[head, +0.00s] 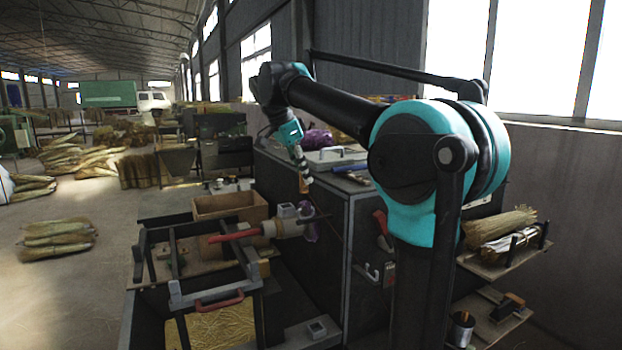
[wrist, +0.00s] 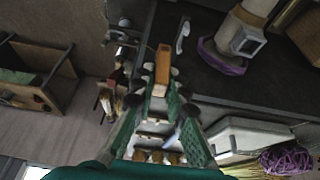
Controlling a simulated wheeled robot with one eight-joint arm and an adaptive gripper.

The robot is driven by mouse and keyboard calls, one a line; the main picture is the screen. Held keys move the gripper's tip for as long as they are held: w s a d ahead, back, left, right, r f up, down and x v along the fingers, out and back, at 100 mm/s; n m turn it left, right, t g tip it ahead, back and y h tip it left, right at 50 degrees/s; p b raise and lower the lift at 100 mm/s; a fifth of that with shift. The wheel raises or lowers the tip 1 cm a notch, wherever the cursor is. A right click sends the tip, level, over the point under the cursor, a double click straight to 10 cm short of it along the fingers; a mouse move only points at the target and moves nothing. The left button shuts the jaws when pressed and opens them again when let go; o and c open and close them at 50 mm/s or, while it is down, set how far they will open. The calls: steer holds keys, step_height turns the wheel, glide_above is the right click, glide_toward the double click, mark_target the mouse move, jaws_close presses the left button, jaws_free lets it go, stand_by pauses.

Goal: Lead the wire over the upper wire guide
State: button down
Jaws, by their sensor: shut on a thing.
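My gripper (head: 303,178) is at the end of my arm, in front of the dark machine cabinet's top left edge. In the wrist view its green fingers (wrist: 160,88) are shut on a small wooden block (wrist: 162,66), which sticks out past the fingertips. The block also shows in the head view (head: 304,187), pointing down. The wire itself is too thin to make out clearly in either view. A small pale upright piece (wrist: 182,36) stands just right of the block in the wrist view; I cannot tell whether it is the upper wire guide.
The dark cabinet (head: 300,195) lies below and right of my gripper. A red-tipped spindle (head: 235,236) with a pale sleeve is below left, near a cardboard box (head: 230,207). A purple bundle (wrist: 286,159) lies on the cabinet top. A straw shelf (head: 490,262) is at right.

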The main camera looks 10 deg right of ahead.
steer(key=w+a, duration=0.4)
steer(key=w, duration=0.4)
step_height(320, 180, down, 7)
steer(key=shift+s, duration=0.2)
